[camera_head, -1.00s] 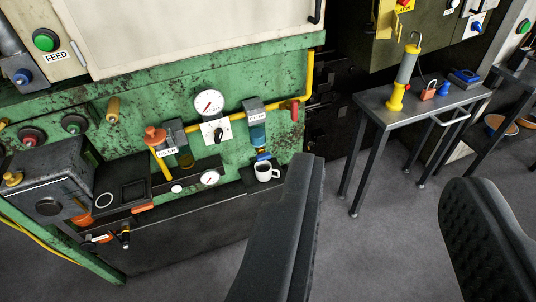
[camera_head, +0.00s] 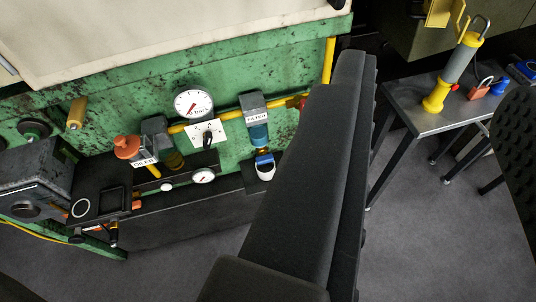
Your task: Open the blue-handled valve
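The blue-handled valve (camera_head: 264,158) shows as a small blue handle under the filter unit (camera_head: 254,115) on the green machine, with brass just above it. A white mug (camera_head: 265,173) sits directly below it; whether they touch I cannot tell. My gripper (camera_head: 437,80) is open and empty, its two black padded fingers wide apart. The left finger crosses the middle of the view, with its tip to the upper right of the valve. The right finger is cut off by the right edge. The valve lies left of both fingers, apart from them in the picture.
An oiler (camera_head: 147,150) with an orange knob, a pressure gauge (camera_head: 193,103) and a yellow pipe (camera_head: 222,117) are left of the filter. A red handle (camera_head: 298,101) is on its right. A metal side table (camera_head: 425,116) holds a yellow-and-grey lamp (camera_head: 455,75) and a padlock (camera_head: 480,91).

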